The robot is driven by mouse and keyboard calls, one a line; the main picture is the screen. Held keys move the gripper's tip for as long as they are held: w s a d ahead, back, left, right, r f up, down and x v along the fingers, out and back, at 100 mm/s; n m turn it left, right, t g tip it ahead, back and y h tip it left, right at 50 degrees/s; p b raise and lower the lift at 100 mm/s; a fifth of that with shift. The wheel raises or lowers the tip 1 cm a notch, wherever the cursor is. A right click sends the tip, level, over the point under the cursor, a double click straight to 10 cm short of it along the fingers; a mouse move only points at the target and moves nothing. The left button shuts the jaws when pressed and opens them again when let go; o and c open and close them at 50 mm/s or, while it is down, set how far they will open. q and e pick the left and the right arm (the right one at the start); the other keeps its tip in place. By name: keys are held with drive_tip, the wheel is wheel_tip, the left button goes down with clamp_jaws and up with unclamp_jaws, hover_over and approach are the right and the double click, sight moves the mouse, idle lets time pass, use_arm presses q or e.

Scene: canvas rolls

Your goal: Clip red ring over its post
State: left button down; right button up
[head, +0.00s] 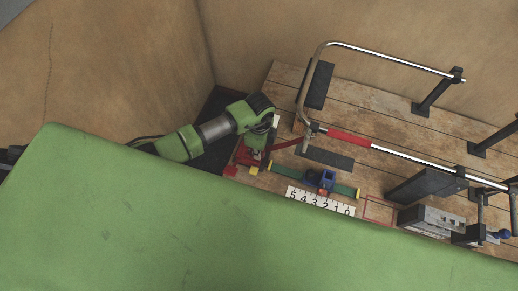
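My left arm comes in from the left, and its gripper (256,150) points down at the left end of the wooden table. Its fingers are small and partly hidden, so I cannot tell whether they are open or shut. A red part (244,157) lies at the gripper, with a thin red strip (287,143) running right toward the metal frame. I cannot tell whether either is the red ring, or which post belongs to it. The bent metal frame (303,100) has a red sleeve (349,138) on its near rod. My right gripper is not in view.
A large green surface (200,220) hides the table's near side. A blue clamp-like part (321,179) sits on a green bar behind a numbered white scale (320,201). A red outline (379,208) marks the wood (400,115). Dark supports and a grey block (432,218) stand right.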

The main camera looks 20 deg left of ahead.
use_arm(q)
drive_tip(key=shift+f+b, duration=0.3)
drive_tip(key=shift+f, duration=0.2)
drive_tip(key=c, duration=1.9)
unclamp_jaws()
wheel_tip(320, 180, up, 12)
drive_tip(key=shift+r, duration=0.1)
